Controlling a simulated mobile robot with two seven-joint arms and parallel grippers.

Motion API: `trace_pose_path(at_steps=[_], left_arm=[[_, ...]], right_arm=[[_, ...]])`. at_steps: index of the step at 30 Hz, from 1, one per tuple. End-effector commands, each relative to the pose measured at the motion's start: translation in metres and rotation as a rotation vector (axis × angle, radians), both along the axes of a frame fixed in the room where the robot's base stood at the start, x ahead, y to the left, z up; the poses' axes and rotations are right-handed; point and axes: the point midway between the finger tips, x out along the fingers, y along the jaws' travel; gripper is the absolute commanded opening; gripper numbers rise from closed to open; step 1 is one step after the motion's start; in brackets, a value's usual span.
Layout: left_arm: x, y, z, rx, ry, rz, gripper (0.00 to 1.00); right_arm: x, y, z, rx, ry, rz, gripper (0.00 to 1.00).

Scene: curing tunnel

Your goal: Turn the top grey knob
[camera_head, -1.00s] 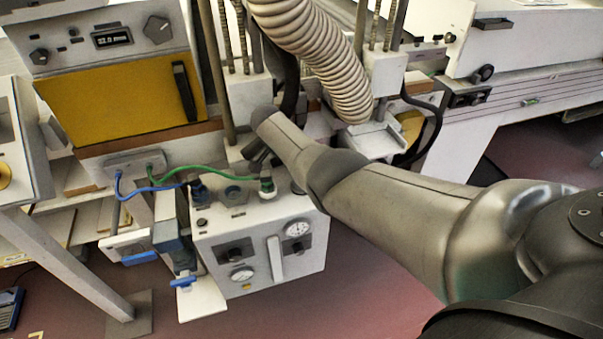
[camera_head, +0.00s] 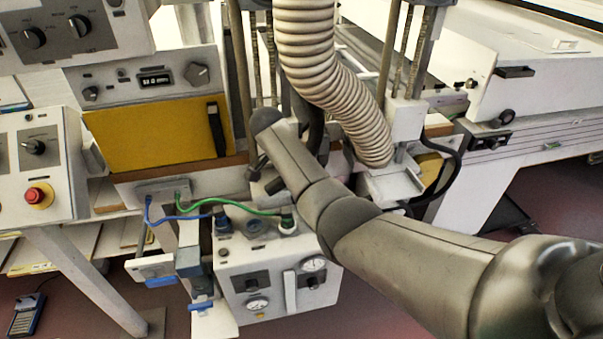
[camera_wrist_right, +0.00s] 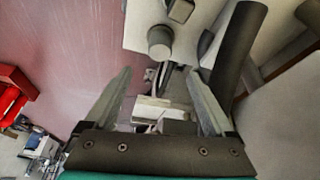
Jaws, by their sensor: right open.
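Several dark grey knobs show in the head view, and I cannot tell for sure which is the top grey knob. One is a large faceted knob (camera_head: 196,74) on the panel above the yellow door. Two more, a left knob (camera_head: 33,38) and a right knob (camera_head: 78,26), sit on the upper left panel. My right gripper (camera_wrist_right: 160,80) is open, with nothing between its fingers. A round grey knob (camera_wrist_right: 159,40) on a white panel shows ahead of its fingertips, apart from them. In the head view my right arm hides much of its gripper. My left gripper is not in view.
A ribbed hose (camera_head: 335,75) hangs close to my right arm. A white box (camera_head: 270,270) with gauges, and blue and green cables (camera_head: 240,209), lies below. A red button (camera_head: 38,195) is at the left.

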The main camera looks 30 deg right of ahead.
Motion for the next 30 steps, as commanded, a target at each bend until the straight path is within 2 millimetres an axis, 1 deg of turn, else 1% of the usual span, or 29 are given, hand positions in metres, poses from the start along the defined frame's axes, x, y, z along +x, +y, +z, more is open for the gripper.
trace_pose_path(at_steps=[1, 4, 7, 12, 25, 28, 30], left_arm=[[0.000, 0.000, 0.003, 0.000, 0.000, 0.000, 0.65], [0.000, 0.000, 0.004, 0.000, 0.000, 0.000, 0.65], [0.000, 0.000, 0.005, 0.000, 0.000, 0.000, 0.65], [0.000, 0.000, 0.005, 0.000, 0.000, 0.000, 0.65], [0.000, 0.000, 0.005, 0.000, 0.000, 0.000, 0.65], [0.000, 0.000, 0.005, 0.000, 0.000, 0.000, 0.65], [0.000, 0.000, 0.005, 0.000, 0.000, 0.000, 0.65]], right_arm=[[0.000, 0.003, 0.009, 0.001, -0.002, 0.001, 0.89], [0.000, 0.008, 0.019, 0.001, -0.001, 0.001, 0.89], [0.000, 0.011, 0.025, 0.001, 0.000, 0.001, 0.89], [0.000, 0.011, 0.027, 0.000, 0.001, 0.001, 0.89], [-0.001, 0.011, 0.025, 0.001, 0.002, 0.008, 0.89], [-0.008, 0.013, 0.014, 0.008, 0.012, 0.056, 0.89], [-0.017, 0.015, 0.001, 0.018, 0.026, 0.126, 0.89]])
